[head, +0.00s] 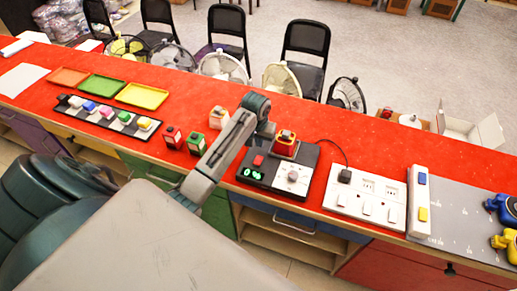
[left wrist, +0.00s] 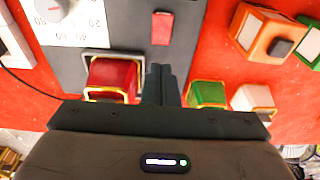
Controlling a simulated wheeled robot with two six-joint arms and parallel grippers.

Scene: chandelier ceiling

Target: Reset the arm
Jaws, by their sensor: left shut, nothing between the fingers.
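My left arm reaches in from the left over the red counter (head: 335,135) in the head view. My left gripper (head: 266,130) is over the far left part of a black device (head: 262,180) with a dial and a green display. In the left wrist view its two fingers (left wrist: 160,84) are shut together and empty. They lie in the picture between a red block (left wrist: 110,76) in a square frame and a green block (left wrist: 207,94). I cannot tell the height of the fingertips above the device. My right gripper is in neither view.
Small red and green blocks (head: 184,140) stand left of the device. A power strip (head: 365,195) lies to the right. Coloured trays (head: 101,88) and a black strip of blocks are at the left. The far counter edge is mostly clear, with chairs and fans beyond.

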